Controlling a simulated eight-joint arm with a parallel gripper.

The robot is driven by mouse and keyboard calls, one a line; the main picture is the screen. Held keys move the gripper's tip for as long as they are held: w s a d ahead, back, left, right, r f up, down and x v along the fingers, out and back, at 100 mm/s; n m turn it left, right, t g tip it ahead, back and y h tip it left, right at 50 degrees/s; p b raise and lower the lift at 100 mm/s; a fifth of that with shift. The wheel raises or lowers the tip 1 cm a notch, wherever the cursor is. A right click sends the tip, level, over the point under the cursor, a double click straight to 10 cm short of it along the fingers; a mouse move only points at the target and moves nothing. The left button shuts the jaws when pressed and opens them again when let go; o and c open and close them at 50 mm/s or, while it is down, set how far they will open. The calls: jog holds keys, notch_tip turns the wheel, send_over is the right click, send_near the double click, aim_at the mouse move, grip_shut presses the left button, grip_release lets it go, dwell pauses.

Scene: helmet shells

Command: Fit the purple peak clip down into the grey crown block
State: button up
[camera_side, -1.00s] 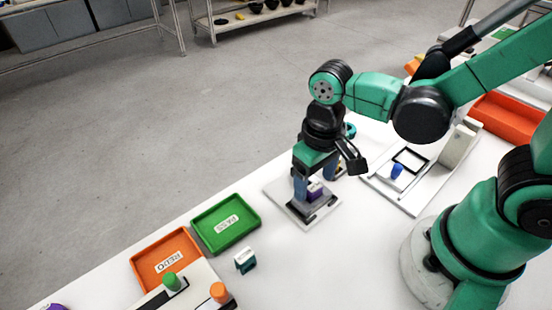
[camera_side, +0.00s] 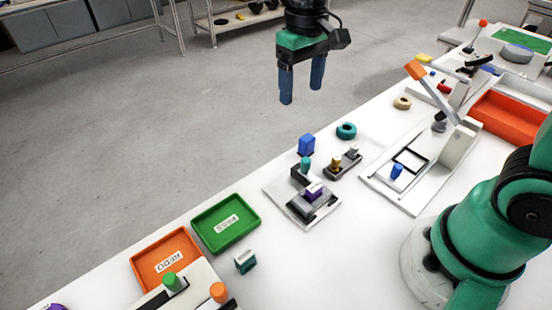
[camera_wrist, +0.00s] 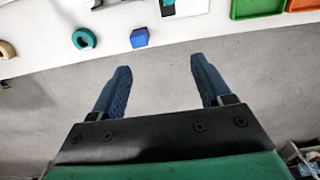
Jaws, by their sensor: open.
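The purple peak clip (camera_side: 314,191) sits at the grey crown block (camera_side: 304,207) on a white plate (camera_side: 277,192) in the side view. A pale top shows on the clip; whether it is fully down in the block is too small to tell. My gripper (camera_side: 302,92) is high up, behind and clear of the plate, with blue fingers apart and nothing between them. In the wrist view my gripper (camera_wrist: 160,72) is also open and empty over the grey floor. The clip and block do not show clearly there.
A blue block (camera_side: 306,145), a teal ring (camera_side: 346,131) and a holder with pegs (camera_side: 343,164) stand near the plate. A green tray (camera_side: 200,232) and an orange tray (camera_side: 140,267) lie to the left. A lever fixture (camera_side: 425,180) stands right. Space around my raised gripper is clear.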

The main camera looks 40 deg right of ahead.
jog(key=shift+w+d+r, duration=0.5)
jog(key=shift+w+d, duration=0.15)
jog(key=shift+w+d+r, duration=0.45)
jog(key=shift+w+d, duration=0.15)
jog(key=shift+d, duration=0.05)
jog(key=s+f+t, duration=0.4)
jog(key=s+t, duration=0.3)
jog(key=shift+s, duration=0.3)
